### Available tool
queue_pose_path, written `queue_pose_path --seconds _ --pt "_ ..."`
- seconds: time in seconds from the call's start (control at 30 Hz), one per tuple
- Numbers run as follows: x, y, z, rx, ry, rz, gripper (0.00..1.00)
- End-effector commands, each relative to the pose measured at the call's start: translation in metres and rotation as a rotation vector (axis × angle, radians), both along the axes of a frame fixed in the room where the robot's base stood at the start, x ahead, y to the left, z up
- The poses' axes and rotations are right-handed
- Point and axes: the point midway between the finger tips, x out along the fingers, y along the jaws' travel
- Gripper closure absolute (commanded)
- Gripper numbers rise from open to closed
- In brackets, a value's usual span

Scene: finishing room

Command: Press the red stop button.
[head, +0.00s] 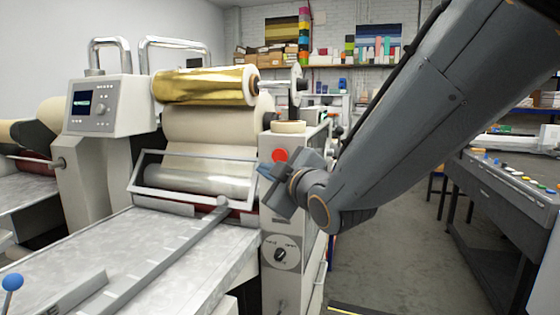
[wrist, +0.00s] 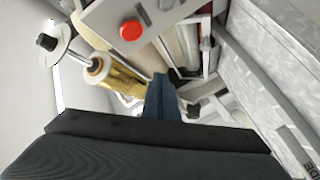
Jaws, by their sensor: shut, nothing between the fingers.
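The red stop button (head: 280,155) is a round red disc on the upper front of the machine's pale side panel (head: 280,195). In the wrist view the red button (wrist: 130,30) is at the top, left of centre, on the same panel. My gripper (head: 264,171) is in front of the panel, just below and left of the button in the head view. Its blue fingers (wrist: 161,95) are closed together and empty in the wrist view. The fingers appear apart from the button; the exact gap is hard to tell.
A black rotary knob (head: 280,255) is lower on the panel. A gold foil roll (head: 205,86) and a guard frame (head: 190,178) are left of the button. A tape roll (head: 288,127) sits on top of the panel. A control desk (head: 510,190) stands at right, with open floor between.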

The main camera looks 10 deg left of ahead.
Motion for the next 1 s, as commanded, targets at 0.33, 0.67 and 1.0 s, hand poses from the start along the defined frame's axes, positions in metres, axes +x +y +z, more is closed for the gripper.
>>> queue_pose_path --seconds 0.33,0.67,1.0 --pt "-0.001 0.002 0.002 0.001 -0.009 0.004 1.0" --pt "0.021 0.0 0.001 0.001 -0.007 0.003 1.0" --pt "0.065 -0.004 0.001 0.0 -0.008 0.003 1.0"
